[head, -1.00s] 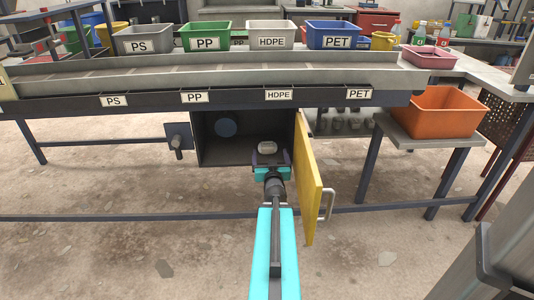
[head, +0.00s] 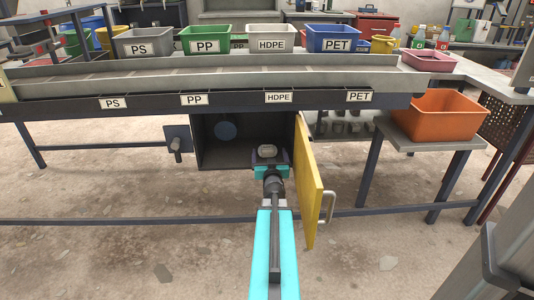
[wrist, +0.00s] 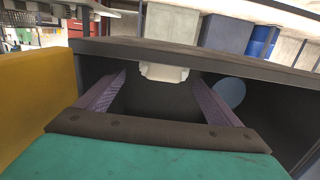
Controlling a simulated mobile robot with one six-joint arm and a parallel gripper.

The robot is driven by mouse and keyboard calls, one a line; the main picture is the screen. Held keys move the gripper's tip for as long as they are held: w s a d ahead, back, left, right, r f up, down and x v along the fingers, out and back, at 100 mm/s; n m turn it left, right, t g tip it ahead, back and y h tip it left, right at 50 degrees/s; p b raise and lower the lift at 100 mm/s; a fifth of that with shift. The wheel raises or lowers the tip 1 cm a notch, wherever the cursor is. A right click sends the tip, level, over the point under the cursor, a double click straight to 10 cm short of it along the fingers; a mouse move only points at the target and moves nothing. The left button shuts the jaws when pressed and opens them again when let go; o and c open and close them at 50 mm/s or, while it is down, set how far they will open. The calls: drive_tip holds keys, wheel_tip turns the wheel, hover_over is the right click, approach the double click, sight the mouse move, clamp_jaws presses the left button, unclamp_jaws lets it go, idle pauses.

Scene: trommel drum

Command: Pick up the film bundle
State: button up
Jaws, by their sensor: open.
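A small whitish-grey bundle (head: 267,150), seemingly the film bundle, is at the opening of the dark box under the sorting table. It also shows in the wrist view (wrist: 163,73), near the fingertips and between their lines. My gripper (head: 270,156) is open, with one finger on each side of the bundle in the head view. In the wrist view its two purple fingers (wrist: 158,84) are wide apart, with a visible gap to the bundle on both sides. What supports the bundle is hard to see.
The yellow door (head: 309,190) stands open close to the right of my gripper, with a metal handle (head: 328,207). A blue disc (head: 226,130) is inside the box (head: 208,153). An orange bin (head: 435,115) stands on a side table at right.

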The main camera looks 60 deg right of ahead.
sight(268, 153)
drive_tip(key=shift+w+d+f+b, duration=0.25)
drive_tip(key=shift+w+d+b, duration=0.15)
drive_tip(key=shift+w+d, duration=0.15)
drive_tip(key=shift+w+d+f+b, duration=0.25)
drive_tip(key=shift+w+d+b, duration=0.1)
drive_tip(key=shift+w+d, duration=0.2)
drive_tip(key=shift+x, duration=0.9)
drive_tip(key=shift+r, duration=0.15)
drive_tip(key=shift+c, duration=0.5)
drive_tip(key=c, duration=1)
